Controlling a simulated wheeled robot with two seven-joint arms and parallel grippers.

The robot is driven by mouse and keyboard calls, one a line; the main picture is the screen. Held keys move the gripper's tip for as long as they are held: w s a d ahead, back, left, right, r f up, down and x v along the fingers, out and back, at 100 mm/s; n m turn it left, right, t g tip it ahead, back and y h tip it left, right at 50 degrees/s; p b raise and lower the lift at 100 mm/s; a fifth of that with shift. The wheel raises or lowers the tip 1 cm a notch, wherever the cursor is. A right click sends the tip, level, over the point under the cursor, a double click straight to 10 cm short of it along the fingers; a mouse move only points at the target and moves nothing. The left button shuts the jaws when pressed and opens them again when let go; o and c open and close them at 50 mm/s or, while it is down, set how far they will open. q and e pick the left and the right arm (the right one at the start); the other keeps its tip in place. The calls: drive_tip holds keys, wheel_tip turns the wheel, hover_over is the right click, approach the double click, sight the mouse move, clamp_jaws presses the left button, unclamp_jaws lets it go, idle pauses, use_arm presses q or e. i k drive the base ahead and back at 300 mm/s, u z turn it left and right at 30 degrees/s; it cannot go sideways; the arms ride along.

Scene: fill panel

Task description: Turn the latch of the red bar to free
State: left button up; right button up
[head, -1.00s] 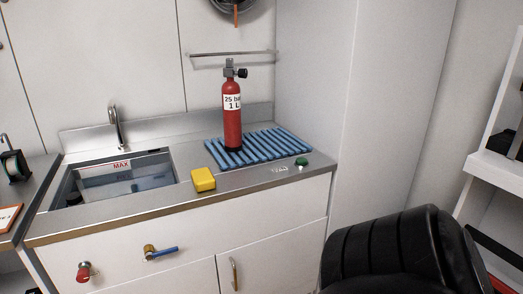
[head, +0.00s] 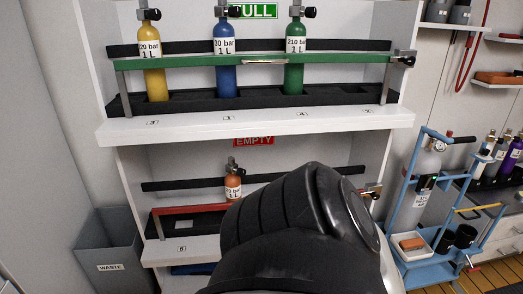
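The red bar (head: 190,209) runs across the front of the lower shelf, under the EMPTY label (head: 254,141). Its middle is hidden behind my dark arm in the foreground. A small metal latch (head: 371,190) shows at the right end of the lower shelf, just right of my arm; its exact position is too small to tell. An orange-red bottle (head: 232,184) stands behind the bar. Neither of my grippers shows in the head view; only a black arm link is seen.
The upper shelf holds yellow (head: 154,65), blue (head: 225,60) and green (head: 295,58) bottles behind a green bar (head: 200,61). A waste bin (head: 108,252) stands at lower left. A blue trolley (head: 424,200) with a grey cylinder stands at right.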

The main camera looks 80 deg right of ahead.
sight(375, 196)
drive_tip(key=z, duration=3.35)
drive_tip(key=i, duration=0.9)
drive_tip(key=u, duration=0.8)
